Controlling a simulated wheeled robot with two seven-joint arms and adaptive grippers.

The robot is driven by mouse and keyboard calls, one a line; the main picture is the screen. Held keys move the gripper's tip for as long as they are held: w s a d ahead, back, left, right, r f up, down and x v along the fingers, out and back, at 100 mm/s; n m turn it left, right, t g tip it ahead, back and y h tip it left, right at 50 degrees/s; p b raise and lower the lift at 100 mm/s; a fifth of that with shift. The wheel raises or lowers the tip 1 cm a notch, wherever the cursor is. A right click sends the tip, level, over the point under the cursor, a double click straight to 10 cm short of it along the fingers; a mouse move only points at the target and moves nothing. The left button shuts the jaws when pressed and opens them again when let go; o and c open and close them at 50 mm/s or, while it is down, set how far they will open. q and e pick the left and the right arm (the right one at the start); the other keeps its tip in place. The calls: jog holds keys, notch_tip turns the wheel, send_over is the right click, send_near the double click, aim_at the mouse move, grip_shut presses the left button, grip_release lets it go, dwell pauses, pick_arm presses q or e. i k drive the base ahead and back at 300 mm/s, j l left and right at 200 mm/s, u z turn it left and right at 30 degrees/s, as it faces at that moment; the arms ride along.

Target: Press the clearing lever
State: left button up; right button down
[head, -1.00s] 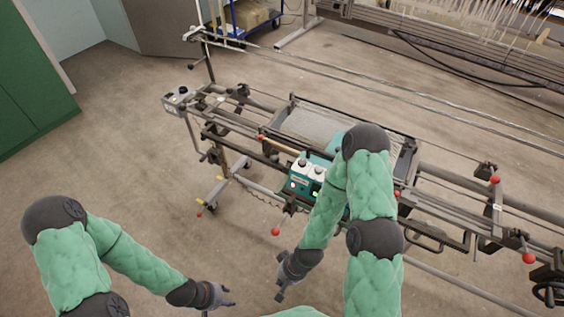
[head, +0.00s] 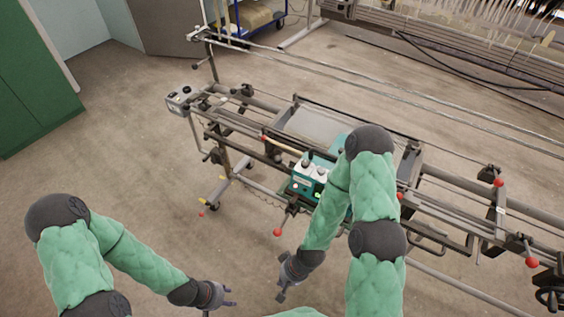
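The threading machine (head: 318,126) is a long metal frame on rails, with a green and white unit (head: 308,178) at its middle. Several levers with red balls show on it: one (head: 278,232) hangs low in front of the unit, others (head: 498,183) are at the right. I cannot tell which is the clearing lever. My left gripper (head: 229,296) is low at the bottom, away from the machine, with its fingers apart. My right gripper (head: 282,290) points down below the low red ball, apart from it; its finger gap is unclear. My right arm hides part of the unit.
A grey control box (head: 184,99) sits at the machine's left end. A green cabinet (head: 35,75) stands at the far left. A blue cart (head: 250,18) with a carton is behind. The floor (head: 120,150) left of the machine is clear.

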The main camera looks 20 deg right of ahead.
aim_at(277, 160)
jog(key=i+j, duration=0.15)
jog(key=j, duration=0.15)
jog(key=i+j, duration=0.15)
jog(key=j, duration=0.15)
jog(key=i+j, duration=0.2)
jog(key=j+z, duration=0.1)
jog(key=z, duration=1.55)
